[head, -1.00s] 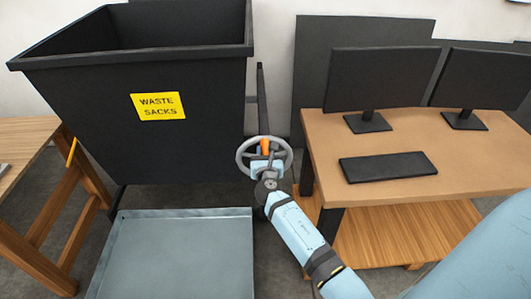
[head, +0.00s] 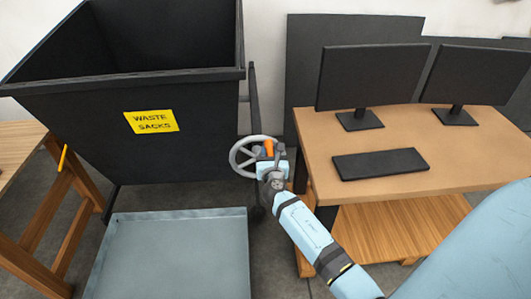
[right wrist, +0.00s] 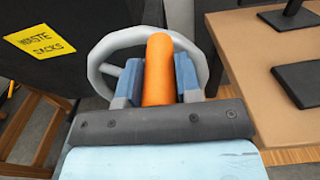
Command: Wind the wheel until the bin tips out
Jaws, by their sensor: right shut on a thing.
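The grey wheel (head: 241,158) stands at the right side of the black bin (head: 75,115), which bears a yellow "WASTE SACKS" label (head: 151,122). An orange handle (head: 268,148) sits on the wheel's right side. My right gripper (head: 270,162) is at the wheel, shut on the orange handle. In the right wrist view the orange handle (right wrist: 158,70) stands between the two fingers, with the grey wheel (right wrist: 112,43) behind it. The bin leans a little, its open top showing a dark inside. My left gripper is not in view.
A grey metal tray (head: 175,255) lies on the floor in front of the bin. A wooden desk (head: 440,165) with two monitors (head: 369,76) and a keyboard (head: 380,164) stands close to the right of the wheel. A wooden bench (head: 50,205) is at the left.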

